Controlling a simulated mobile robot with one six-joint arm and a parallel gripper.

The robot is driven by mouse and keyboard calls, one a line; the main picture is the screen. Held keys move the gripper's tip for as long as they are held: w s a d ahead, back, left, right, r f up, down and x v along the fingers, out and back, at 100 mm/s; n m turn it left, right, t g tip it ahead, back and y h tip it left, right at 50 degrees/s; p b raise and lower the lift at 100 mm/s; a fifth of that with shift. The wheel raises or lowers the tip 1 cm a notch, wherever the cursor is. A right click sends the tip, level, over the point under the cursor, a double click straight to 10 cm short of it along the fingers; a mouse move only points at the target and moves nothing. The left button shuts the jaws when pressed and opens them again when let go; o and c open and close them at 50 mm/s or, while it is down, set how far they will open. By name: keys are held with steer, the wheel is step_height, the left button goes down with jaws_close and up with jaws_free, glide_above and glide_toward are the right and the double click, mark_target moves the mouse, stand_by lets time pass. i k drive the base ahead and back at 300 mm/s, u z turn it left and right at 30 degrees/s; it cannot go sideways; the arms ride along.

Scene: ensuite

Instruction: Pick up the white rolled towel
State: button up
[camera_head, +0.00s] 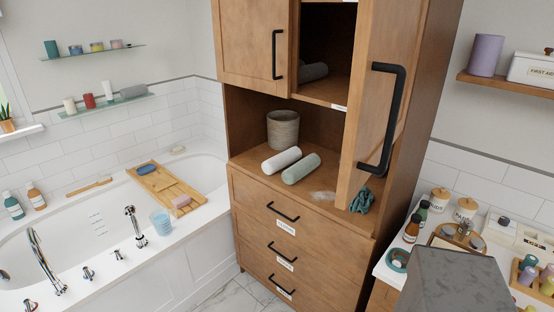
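The white rolled towel (281,161) lies on the open middle shelf of the wooden cabinet (262,205), left of centre and close to the shelf's front. A grey-green rolled towel (301,168) lies just right of it, roughly parallel, with little room between them. The white towel's near end and top show clearly; nothing is in front of it. My gripper is not in view.
A grey woven basket (283,130) stands behind the towels. The upper cabinet door (375,95) with a black handle stands open, jutting forward on the right. A teal crumpled cloth (361,201) lies at the shelf's right. The bathtub (110,235) is left, a cluttered counter right.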

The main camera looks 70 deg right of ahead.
mark_target(272, 165)
steer(key=z, duration=0.45)
steer(key=i, duration=0.9)
steer(key=z, duration=0.5)
